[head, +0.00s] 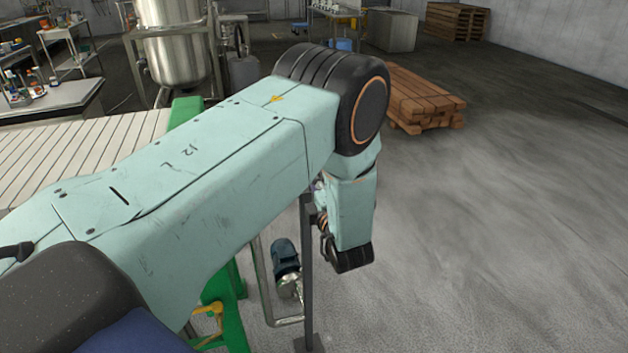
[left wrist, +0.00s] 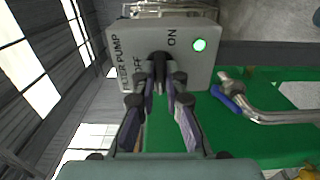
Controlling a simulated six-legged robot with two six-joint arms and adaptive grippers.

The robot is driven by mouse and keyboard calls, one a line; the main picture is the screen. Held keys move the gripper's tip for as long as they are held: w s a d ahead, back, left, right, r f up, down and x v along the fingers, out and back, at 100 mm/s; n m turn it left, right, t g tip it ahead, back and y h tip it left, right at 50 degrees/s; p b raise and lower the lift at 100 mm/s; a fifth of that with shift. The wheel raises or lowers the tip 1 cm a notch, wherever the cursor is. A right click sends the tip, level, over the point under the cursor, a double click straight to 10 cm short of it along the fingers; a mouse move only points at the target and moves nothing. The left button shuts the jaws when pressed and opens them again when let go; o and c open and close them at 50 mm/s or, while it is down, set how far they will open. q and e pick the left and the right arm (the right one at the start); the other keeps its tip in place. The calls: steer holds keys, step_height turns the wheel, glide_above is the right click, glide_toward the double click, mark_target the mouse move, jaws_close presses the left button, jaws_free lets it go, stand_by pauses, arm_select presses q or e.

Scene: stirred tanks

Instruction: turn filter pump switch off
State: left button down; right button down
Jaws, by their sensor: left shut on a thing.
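The filter pump switch box (left wrist: 195,70) is grey and fills the upper middle of the left wrist view. It reads FILTER PUMP, with OFF and ON marks turned sideways and a lit green lamp (left wrist: 199,44). Its black switch knob (left wrist: 159,58) sits between the OFF and ON marks; the fingers partly hide it and I cannot tell which mark it points to. My left gripper (left wrist: 161,84) is shut on the knob. My right gripper is not in view.
A blue motor pump (head: 286,256) with metal pipes stands low beside the post. A pipe with a blue-handled valve (left wrist: 228,97) lies right of the box over green framework. A steel tank (head: 175,45) and stacked timber (head: 415,97) stand behind. The floor on the right is clear.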

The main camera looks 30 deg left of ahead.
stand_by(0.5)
arm_select(q)
steer(key=shift+w+r+m+b, duration=0.1)
steer(key=shift+m+b, duration=0.15)
steer(key=shift+m, duration=4.15)
steer(key=shift+r+m+b, duration=0.1)
steer(key=shift+m+b, duration=0.15)
steer(key=shift+m, duration=4.15)
steer(key=c, duration=1.4)
jaws_free()
steer(key=shift+a+f, duration=0.1)
steer(key=shift+f, duration=0.05)
